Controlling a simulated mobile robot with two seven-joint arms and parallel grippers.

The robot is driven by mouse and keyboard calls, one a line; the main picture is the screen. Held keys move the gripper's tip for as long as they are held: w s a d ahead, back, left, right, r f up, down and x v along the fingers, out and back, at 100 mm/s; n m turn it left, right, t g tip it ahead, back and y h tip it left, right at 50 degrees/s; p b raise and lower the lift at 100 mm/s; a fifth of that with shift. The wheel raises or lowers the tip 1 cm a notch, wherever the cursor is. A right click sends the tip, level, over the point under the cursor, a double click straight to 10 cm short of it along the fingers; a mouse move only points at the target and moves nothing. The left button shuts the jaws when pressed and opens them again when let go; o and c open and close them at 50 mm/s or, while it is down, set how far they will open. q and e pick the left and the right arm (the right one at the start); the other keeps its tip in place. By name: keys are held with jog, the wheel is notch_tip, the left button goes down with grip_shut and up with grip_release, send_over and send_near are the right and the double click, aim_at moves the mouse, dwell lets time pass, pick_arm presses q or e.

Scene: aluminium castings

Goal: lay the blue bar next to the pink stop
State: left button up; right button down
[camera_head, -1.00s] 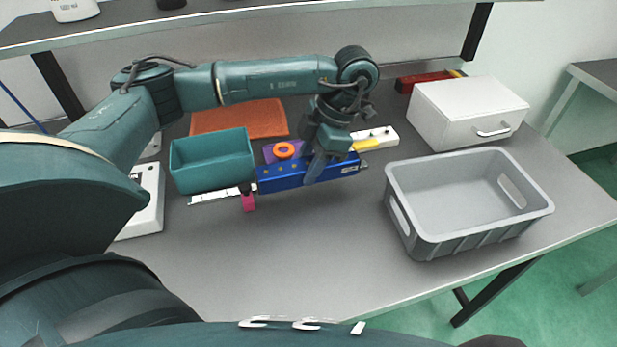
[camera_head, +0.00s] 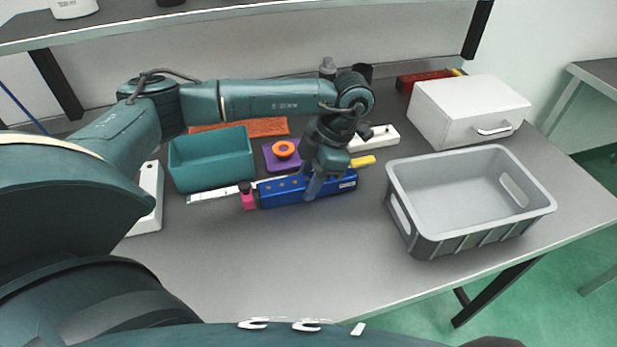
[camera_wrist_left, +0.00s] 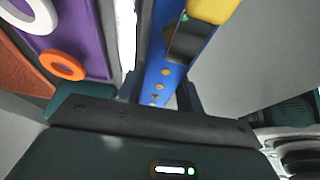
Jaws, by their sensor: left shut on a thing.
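The blue bar (camera_head: 282,194) lies level across the middle of the table area, and its left end is right beside the pink stop (camera_head: 249,202). I cannot tell whether bar and stop touch, or whether the bar rests fully on the table. The pink stop is a small block with a dark knob. My left gripper (camera_head: 313,193) points down and is shut on the bar near its middle. In the left wrist view the bar (camera_wrist_left: 172,72) runs between the fingers (camera_wrist_left: 162,98). My right gripper is not in view.
A teal bin (camera_head: 212,160), a purple plate with an orange ring (camera_head: 285,150) and a yellow-ended piece (camera_head: 363,161) lie behind the bar. A white scale strip (camera_head: 205,196) is at the stop's left. A grey crate (camera_head: 470,238) stands right. The table front is clear.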

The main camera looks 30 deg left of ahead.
pick_arm(q)
jog(key=o, duration=1.2)
jog(key=shift+r, duration=0.15)
jog(key=shift+a, duration=0.1)
jog(key=shift+w+r+p, duration=0.15)
jog(key=shift+r+p, duration=0.3)
jog(key=shift+r, duration=0.05)
jog(key=v, duration=1.2)
jog(key=shift+s+r+p, duration=0.1)
jog(key=shift+s+p, duration=0.15)
jog(key=shift+p, duration=0.15)
